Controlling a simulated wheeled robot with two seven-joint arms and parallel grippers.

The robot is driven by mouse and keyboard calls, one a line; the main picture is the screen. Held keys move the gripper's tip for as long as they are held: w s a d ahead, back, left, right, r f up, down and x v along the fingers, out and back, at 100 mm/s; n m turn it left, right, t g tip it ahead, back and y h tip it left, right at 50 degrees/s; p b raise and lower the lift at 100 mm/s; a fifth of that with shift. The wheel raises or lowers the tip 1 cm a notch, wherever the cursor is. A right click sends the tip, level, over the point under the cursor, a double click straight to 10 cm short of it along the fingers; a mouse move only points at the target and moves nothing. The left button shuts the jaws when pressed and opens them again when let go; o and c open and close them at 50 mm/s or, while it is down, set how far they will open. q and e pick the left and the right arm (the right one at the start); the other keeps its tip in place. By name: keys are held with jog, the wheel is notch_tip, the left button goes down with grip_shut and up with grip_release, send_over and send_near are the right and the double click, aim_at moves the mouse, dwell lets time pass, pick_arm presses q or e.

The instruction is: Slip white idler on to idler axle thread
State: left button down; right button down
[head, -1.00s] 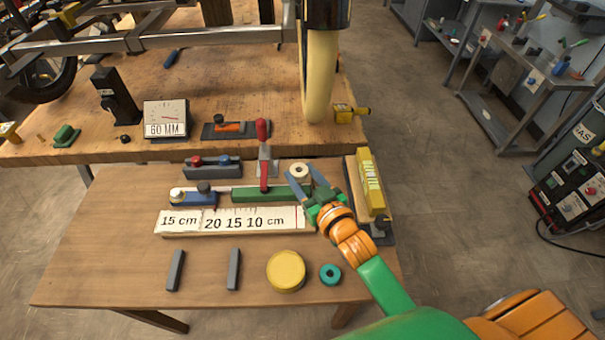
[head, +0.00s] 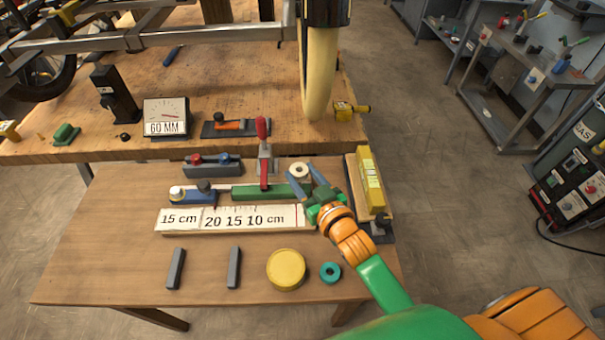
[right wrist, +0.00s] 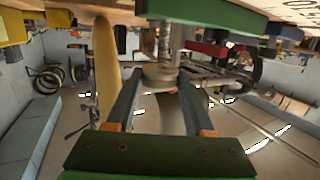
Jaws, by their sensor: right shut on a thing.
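The white idler (head: 300,170) is a small pale ring with a dark centre, seen near the right end of the green bar (head: 262,194) on the front table. My right gripper (head: 304,181) reaches in from the lower right, with its two blue-grey fingers shut on the idler's sides. The right wrist view, which looks upside down, shows the idler (right wrist: 160,72) between the fingertips. A threaded metal rod, which looks like the idler axle (right wrist: 163,42), is in line with the idler there. I cannot tell whether the rod enters its hole. My left gripper is out of view.
A red-handled clamp (head: 263,150) stands left of the idler. A yellow block (head: 370,180) stands close on the right. A ruler board (head: 235,219), yellow disc (head: 286,270) and teal ring (head: 330,272) lie nearer.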

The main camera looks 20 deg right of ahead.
aim_at(300, 183)
jog(key=shift+f+b, duration=1.5)
jog(key=shift+f, duration=0.5)
jog(key=shift+r, duration=0.1)
jog(key=shift+r+p, duration=2)
jog(key=shift+p, duration=0.35)
jog(key=shift+f, duration=0.1)
jog(key=shift+p, duration=0.3)
